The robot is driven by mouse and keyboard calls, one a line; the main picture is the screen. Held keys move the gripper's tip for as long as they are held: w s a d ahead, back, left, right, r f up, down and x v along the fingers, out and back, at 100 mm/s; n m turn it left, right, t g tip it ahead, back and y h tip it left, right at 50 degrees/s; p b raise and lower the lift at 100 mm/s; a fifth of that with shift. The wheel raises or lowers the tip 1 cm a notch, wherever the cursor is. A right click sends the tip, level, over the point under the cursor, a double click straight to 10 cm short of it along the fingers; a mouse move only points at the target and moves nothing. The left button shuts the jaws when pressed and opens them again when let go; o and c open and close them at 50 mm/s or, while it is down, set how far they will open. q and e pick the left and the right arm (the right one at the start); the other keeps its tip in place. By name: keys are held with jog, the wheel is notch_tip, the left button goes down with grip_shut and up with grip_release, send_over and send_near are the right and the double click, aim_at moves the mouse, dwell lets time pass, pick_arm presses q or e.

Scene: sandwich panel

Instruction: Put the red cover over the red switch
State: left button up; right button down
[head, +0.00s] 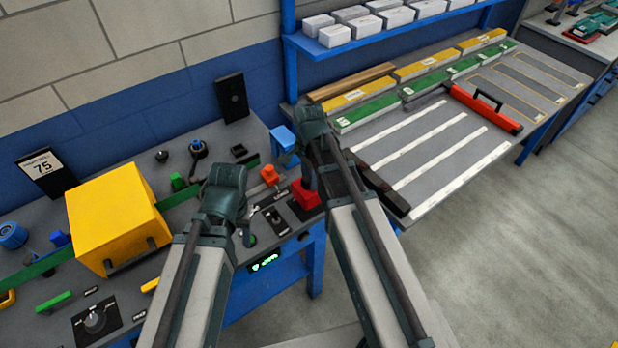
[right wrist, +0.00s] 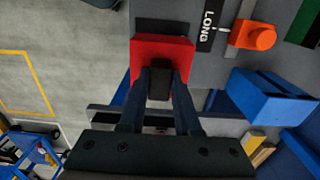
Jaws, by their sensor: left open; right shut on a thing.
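The red cover (head: 306,198) is a boxy red piece near the front right edge of the panel. In the right wrist view the red cover (right wrist: 146,48) has a black handle on top. My right gripper (right wrist: 160,82) is shut on this handle; in the head view the right gripper (head: 308,180) is above the cover, partly hidden by my arm. The cover is over or very close to a dark base plate (right wrist: 165,25); I cannot tell whether it rests on it. No red switch shows apart from the cover. My left gripper (head: 243,237) is open, low over the panel to the left.
An orange knob (head: 269,175) on a slider plate marked LONG sits just left of the cover. A blue block (head: 284,138) stands behind it. A large yellow box (head: 118,215) stands at left. A table with white strips (head: 440,160) lies to the right.

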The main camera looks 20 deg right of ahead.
pick_arm(q)
jog(key=shift+f, duration=0.35)
pick_arm(e)
jog(key=shift+f, duration=0.35)
pick_arm(q)
jog(key=shift+f+b, duration=1.45)
jog(key=shift+b, duration=0.25)
pick_arm(e)
jog(key=shift+f, duration=1.45)
jog(key=c, duration=0.5)
grip_release()
pick_arm(q)
jog(key=shift+r, duration=0.1)
pick_arm(e)
notch_tip(320, 180, up, 9)
jog(key=p, duration=0.8)
jog(key=shift+f+p, duration=0.1)
jog(key=shift+p, duration=0.3)
pick_arm(q)
notch_tip(320, 180, up, 8)
jog(key=shift+r, duration=0.25)
pick_arm(e)
jog(key=shift+f, duration=0.1)
